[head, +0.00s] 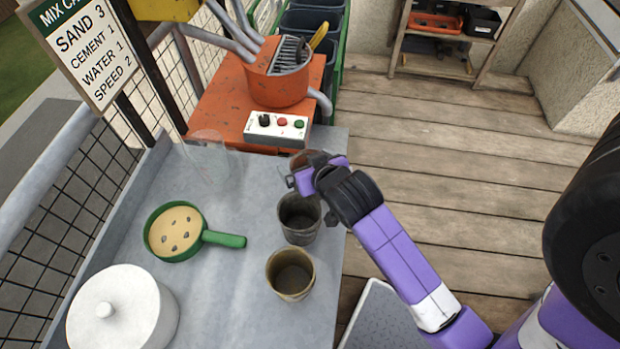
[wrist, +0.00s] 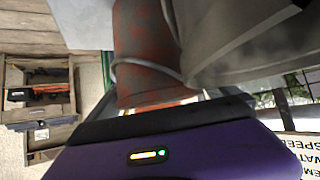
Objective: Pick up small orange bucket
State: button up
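A rusty orange bucket (wrist: 145,45) with a thin wire handle stands close in front of my gripper in the wrist view. In the head view only a small brownish-orange patch (head: 301,159) shows behind my gripper (head: 292,181), and it may be that bucket. My gripper is over the right edge of the grey worktable, just beyond a dark grey bucket (head: 299,218). The fingertips are mostly hidden in both views, so I cannot tell whether they are open or touch the bucket.
A tan-grey bucket (head: 290,274), a green-handled sieve (head: 175,231), a white lidded pot (head: 122,312) and a clear container (head: 207,160) stand on the worktable (head: 225,285). An orange mixer (head: 275,88) with a control box (head: 276,127) is behind.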

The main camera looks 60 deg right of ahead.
jog(key=c, duration=1.1)
jog(key=shift+r, duration=0.2)
